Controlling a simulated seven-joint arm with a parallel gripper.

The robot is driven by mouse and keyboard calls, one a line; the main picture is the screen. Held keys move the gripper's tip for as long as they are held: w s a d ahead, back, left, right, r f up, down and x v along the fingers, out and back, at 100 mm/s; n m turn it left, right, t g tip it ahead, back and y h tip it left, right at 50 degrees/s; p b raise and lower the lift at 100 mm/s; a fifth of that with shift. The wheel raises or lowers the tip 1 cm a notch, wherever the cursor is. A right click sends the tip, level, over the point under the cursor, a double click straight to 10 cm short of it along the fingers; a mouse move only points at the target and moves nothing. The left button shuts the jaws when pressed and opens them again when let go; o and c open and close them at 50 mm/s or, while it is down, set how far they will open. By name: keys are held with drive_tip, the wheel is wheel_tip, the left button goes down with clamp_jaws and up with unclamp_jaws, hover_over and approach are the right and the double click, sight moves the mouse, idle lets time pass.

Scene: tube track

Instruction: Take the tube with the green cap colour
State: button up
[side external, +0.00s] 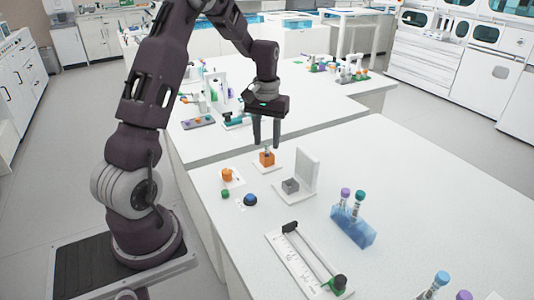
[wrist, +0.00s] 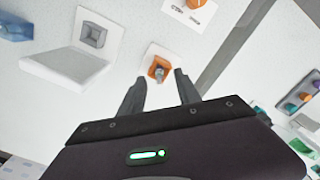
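A dark green cap or knob (side external: 340,282) shows at the near end of a white track (side external: 290,262) with a dark rail in the side view; I cannot tell whether a tube is under it. A small green piece (side external: 225,194) sits on the left of the near table. My gripper (side external: 267,146) is open and points down above a small orange block (side external: 267,160) with a grey pin. In the wrist view the open fingers (wrist: 160,76) have the orange block (wrist: 157,66) between and beyond their tips. Nothing is held.
A blue rack (side external: 352,230) holds tubes with purple (side external: 346,192) and teal (side external: 360,197) caps. A white upright plate with a grey block (side external: 290,186), a blue button (side external: 250,200) and an orange piece (side external: 228,175) stand nearby. More capped tubes (side external: 440,280) are at lower right.

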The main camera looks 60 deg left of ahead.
sight(267, 142)
wheel_tip(267, 142, down, 2)
drive_tip(key=shift+f, duration=0.1)
clamp_jaws()
wheel_tip(267, 142, up, 10)
drive_tip(key=shift+d+r, duration=0.1)
drive_tip(key=shift+r, duration=0.05)
idle(0.4)
